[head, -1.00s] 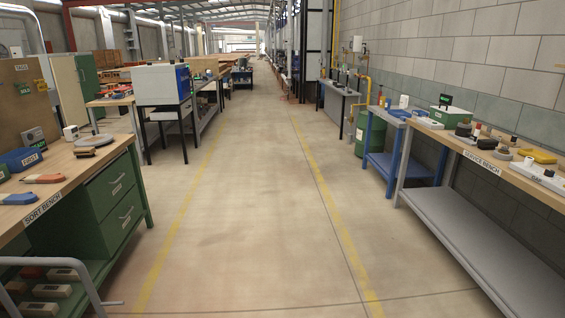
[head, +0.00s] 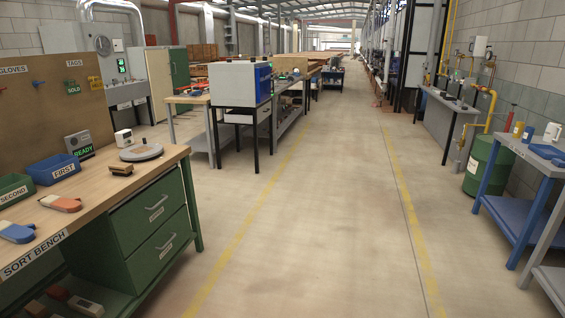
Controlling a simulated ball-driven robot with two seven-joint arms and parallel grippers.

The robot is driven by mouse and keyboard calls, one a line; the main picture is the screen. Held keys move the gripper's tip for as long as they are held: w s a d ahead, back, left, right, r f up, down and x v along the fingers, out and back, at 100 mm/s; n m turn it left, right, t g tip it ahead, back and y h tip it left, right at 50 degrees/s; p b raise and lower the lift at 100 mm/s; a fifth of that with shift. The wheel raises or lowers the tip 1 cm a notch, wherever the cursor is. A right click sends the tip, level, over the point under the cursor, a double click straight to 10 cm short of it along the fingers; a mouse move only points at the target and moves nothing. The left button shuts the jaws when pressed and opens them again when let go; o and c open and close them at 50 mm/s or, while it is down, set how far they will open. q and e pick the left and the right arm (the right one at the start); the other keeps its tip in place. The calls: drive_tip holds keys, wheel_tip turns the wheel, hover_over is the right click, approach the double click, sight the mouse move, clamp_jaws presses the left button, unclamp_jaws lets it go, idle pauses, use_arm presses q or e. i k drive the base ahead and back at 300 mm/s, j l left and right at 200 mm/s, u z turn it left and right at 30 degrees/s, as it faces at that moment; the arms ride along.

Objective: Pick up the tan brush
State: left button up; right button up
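A small tan block with a dark underside, which looks like the tan brush (head: 121,169), lies on the wooden top of the sort bench (head: 105,205) at the left. It sits just in front of a round grey disc (head: 141,153) and left of the bench's right edge. Neither of my grippers is in view.
Blue (head: 53,170) and green (head: 14,189) bins stand on the sort bench, with orange (head: 61,203) and blue (head: 16,232) items before them. A pegboard (head: 76,98) stands behind. The floor aisle (head: 320,220) is clear. A blue-framed table (head: 520,185) stands at the right.

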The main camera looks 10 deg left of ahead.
sight(122, 170)
drive_tip(key=i+j+u, duration=0.1)
drive_tip(key=i+u, duration=0.35)
drive_tip(key=i, duration=0.3)
drive_tip(key=i+l+u, duration=0.15)
drive_tip(key=i+u, duration=0.3)
drive_tip(key=i, duration=0.25)
